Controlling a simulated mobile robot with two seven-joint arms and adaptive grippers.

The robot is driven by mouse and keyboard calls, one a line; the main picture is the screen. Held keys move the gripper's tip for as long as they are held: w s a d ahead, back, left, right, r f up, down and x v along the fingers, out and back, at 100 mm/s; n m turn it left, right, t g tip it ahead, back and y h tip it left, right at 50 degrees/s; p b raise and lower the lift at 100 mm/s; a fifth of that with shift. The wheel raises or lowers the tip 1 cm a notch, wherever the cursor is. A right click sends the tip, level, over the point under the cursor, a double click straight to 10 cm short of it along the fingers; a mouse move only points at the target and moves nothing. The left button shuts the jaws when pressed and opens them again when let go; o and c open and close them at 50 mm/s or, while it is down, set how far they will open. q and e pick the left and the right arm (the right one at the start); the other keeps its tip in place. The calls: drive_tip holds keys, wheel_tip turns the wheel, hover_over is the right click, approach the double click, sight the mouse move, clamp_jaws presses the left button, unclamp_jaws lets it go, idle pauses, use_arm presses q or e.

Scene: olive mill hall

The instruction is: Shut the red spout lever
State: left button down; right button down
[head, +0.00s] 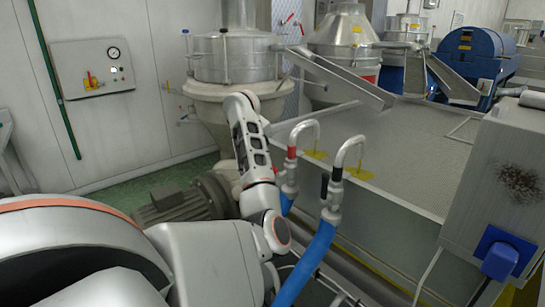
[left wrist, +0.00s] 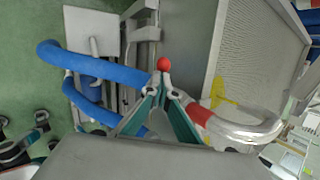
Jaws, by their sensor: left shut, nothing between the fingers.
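The red spout lever shows in the left wrist view as a round red knob (left wrist: 163,64), just beyond the fingertips of my left gripper (left wrist: 162,91). The gripper is shut with nothing between its fingers; I cannot tell whether the tips touch the knob. The lever's stem is mostly hidden, so its angle is unclear. The spout with the red band (head: 291,153) is a bent metal pipe; its band also shows in the left wrist view (left wrist: 199,115). In the head view, my arm hides the knob and the left gripper. My right gripper is not in view.
A second spout with a black band (head: 337,174) stands to the right. Blue hoses (head: 313,258) hang below the spouts. A large grey tank (head: 410,150) lies behind them, and a motor (head: 178,203) stands to the left. A grey box with a blue plug (head: 497,254) is at the right.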

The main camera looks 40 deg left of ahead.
use_arm(q)
drive_tip(key=shift+a+f+b, duration=0.75)
drive_tip(key=shift+f, duration=0.25)
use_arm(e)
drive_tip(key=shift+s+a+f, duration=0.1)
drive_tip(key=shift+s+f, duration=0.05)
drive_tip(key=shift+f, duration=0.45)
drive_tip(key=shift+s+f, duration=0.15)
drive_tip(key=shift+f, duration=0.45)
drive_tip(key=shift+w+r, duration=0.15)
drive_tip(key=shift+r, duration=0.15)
